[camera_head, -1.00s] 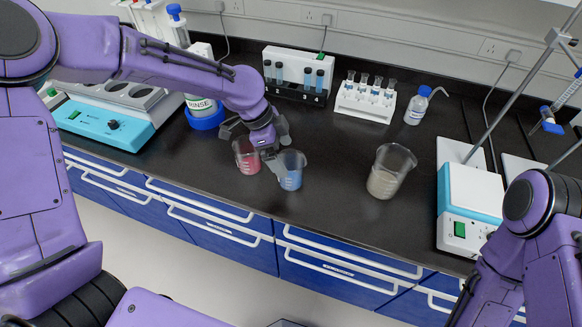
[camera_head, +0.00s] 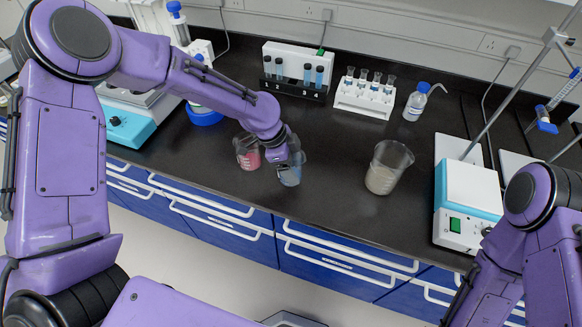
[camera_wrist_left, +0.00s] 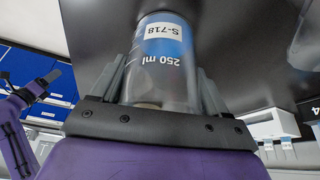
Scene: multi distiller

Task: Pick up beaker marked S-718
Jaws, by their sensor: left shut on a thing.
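The beaker marked S-718 (camera_wrist_left: 163,48) holds blue liquid, and its label and 250 ml mark show upside down in the left wrist view. In the head view the same blue beaker (camera_head: 290,177) stands near the bench's front, partly hidden by my left gripper (camera_head: 291,160). My left gripper is shut on it, with one finger on each side of the glass. I cannot tell whether its base is clear of the bench. My right arm is at the right edge of the head view, but its gripper does not show.
A beaker with pink liquid (camera_head: 247,153) stands close left of the blue one. A beaker with cloudy liquid (camera_head: 386,168) stands to the right, with bare black bench (camera_head: 337,150) between. Tube racks (camera_head: 365,98) and a wash bottle (camera_head: 416,103) are behind. A hotplate (camera_head: 467,205) is at right.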

